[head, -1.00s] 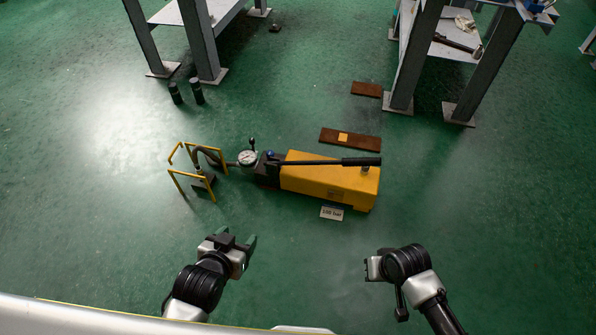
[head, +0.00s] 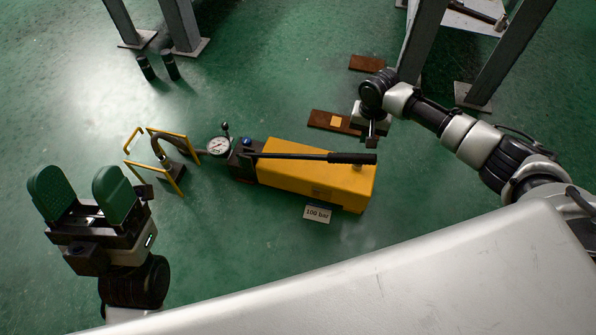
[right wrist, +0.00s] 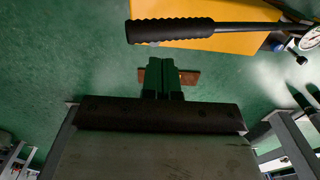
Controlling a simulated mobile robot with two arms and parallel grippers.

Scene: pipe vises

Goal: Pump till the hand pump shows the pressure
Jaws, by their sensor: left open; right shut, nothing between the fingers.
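The yellow hand pump (head: 315,182) lies on the green floor. Its black lever (head: 300,156) lies low along the top, with the grip end to the right. The round white gauge (head: 219,147) is at the pump's left end; its reading is too small to tell. My right gripper (head: 371,142) is shut and empty, just beyond the lever's grip and apart from it. In the right wrist view, its green fingers (right wrist: 162,75) are together below the black grip (right wrist: 170,30). My left gripper (head: 82,192) is open and empty at the left, near the camera.
A "100 bar" card (head: 317,214) lies before the pump. A yellow frame guard (head: 160,155) with a hose stands left of the gauge. Rusty plates (head: 330,121) lie behind the pump. Steel bench legs (head: 510,50) stand at the back right. Two dark cylinders (head: 170,65) stand at the back left.

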